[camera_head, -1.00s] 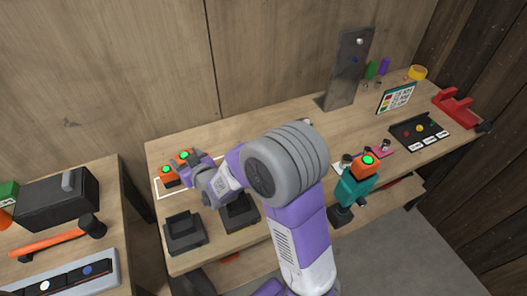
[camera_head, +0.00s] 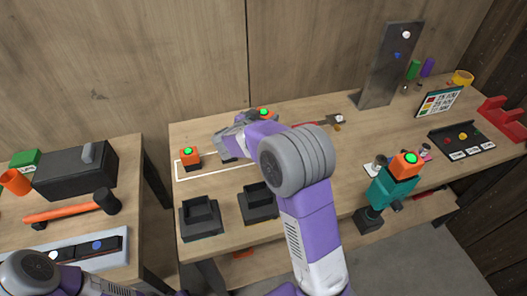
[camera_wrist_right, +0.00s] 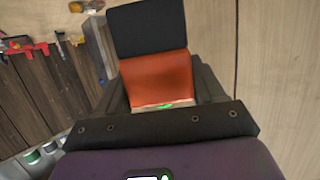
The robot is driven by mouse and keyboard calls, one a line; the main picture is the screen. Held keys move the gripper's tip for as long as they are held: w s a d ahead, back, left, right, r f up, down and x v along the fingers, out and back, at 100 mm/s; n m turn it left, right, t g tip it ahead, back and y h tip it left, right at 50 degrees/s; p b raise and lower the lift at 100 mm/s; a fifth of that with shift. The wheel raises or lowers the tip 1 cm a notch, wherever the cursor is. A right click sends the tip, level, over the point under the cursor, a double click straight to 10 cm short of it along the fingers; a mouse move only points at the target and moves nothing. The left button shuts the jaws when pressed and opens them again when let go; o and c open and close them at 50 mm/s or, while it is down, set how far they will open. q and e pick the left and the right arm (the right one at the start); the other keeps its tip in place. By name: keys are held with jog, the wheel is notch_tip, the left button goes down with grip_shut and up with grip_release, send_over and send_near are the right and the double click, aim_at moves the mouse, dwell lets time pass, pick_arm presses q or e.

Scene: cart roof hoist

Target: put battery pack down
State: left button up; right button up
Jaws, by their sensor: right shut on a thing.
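My right gripper (camera_head: 256,122) is shut on an orange battery pack (camera_head: 264,112) with a green light, near the back of the middle table. My arm hides most of this pack in the head view. In the right wrist view the held pack (camera_wrist_right: 160,78) sits between the fingers, its black part pointing away. Whether it touches the table is hidden. A second orange pack (camera_head: 189,158) stands upright inside the left end of a white outline (camera_head: 179,172). My left gripper is out of view; only part of that arm shows at the lower left.
Two black docks (camera_head: 201,220) (camera_head: 259,204) stand empty at the table's front. A teal drill (camera_head: 391,190) with an orange pack (camera_head: 405,164) stands to the right. A grey metal post (camera_head: 392,68) rises behind. A side table with a hammer (camera_head: 72,209) is at left.

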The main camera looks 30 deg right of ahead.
notch_tip(320, 180, down, 10)
jog(key=b, duration=0.3)
jog(key=shift+r, duration=0.2)
jog(key=shift+s, duration=0.1)
jog(key=shift+f, duration=0.2)
jog(key=o, duration=1.1)
jog(key=shift+r, duration=0.15)
jog(key=shift+s+a+r, duration=0.1)
jog(key=shift+a+r, duration=0.05)
jog(key=shift+a, duration=0.1)
jog(key=p+v, duration=0.2)
jog(key=v, duration=0.9)
jog(key=shift+s+a, duration=0.1)
jog(key=shift+a, duration=0.1)
